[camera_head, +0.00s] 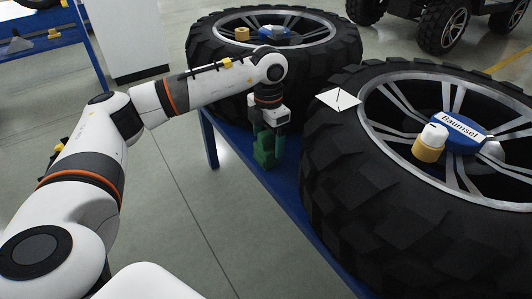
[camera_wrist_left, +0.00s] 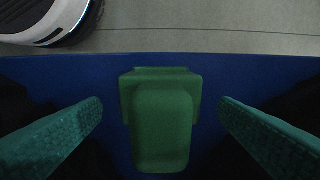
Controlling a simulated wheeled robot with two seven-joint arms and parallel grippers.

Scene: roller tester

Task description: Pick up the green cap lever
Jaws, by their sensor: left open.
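The green cap lever (camera_wrist_left: 161,120) stands on a blue table top, centred in the left wrist view. In the head view it shows as a dark green block (camera_head: 266,150) at the table's left edge, partly covered by the fingers. My left gripper (camera_head: 268,128) is directly above it, pointing down. In the left wrist view the two teal fingers of my left gripper (camera_wrist_left: 160,125) are spread, one on each side of the lever, with a gap on both sides. My right gripper is not in view.
A large tyre (camera_head: 360,200) lies right of the lever, and another tyre (camera_head: 220,70) lies behind it. The blue table (camera_head: 236,150) has a narrow bare strip. Open floor (camera_head: 170,210) lies to the left.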

